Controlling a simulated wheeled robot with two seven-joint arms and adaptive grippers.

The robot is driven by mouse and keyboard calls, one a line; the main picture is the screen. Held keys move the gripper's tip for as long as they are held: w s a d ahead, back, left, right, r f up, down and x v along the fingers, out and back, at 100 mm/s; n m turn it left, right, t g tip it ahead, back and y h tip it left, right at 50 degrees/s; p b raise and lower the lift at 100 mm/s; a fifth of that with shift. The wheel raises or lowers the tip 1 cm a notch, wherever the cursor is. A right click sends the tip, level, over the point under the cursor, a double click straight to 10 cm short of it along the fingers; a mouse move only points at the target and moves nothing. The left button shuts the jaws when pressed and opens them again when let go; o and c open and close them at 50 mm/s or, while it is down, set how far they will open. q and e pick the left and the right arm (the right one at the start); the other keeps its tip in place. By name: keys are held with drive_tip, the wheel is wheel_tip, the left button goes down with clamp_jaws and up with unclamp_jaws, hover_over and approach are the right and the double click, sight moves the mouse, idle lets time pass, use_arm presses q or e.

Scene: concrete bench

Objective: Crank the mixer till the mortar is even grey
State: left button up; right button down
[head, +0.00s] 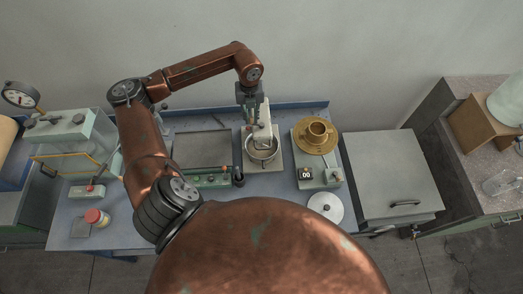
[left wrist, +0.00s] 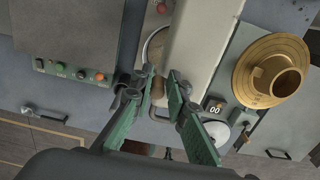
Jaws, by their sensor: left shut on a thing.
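The cream mixer (head: 264,128) stands on the bench near the middle, and its pale head (left wrist: 203,45) fills the upper middle of the left wrist view. Its metal bowl (head: 263,153) sits below the head. The bowl's contents are too small and shaded to judge the mortar's colour. My left gripper (head: 250,117) is beside the mixer head. In the left wrist view its green-padded fingers (left wrist: 163,92) are shut around a small brownish knob (left wrist: 157,88), which looks like the crank's handle. The rest of the crank is mostly hidden. My right gripper is not in view.
Right of the mixer is a scale (head: 305,175) bearing a brass flanged piece (head: 316,137). A white disc (head: 325,206) lies in front. A button panel (head: 212,181) and flat plate (head: 202,149) are left.

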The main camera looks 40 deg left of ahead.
sight(263, 117)
use_arm(q)
drive_tip(key=shift+s+f, duration=0.1)
drive_tip(key=shift+f, duration=0.35)
clamp_jaws()
drive_tip(key=shift+w+a, duration=0.1)
drive_tip(key=shift+w, duration=0.25)
drive_tip(key=w, duration=0.1)
drive_tip(key=w+d, duration=0.1)
drive_tip(key=w, duration=0.3)
drive_tip(key=shift+w+d, duration=0.15)
drive_tip(key=shift+d, duration=0.1)
drive_tip(key=d, duration=0.3)
drive_tip(key=shift+w+d+r, duration=0.15)
drive_tip(key=shift+w+d, duration=0.05)
drive_tip(key=shift+d, duration=0.1)
drive_tip(key=shift+s+d, duration=1)
drive_tip(key=shift+d, duration=0.25)
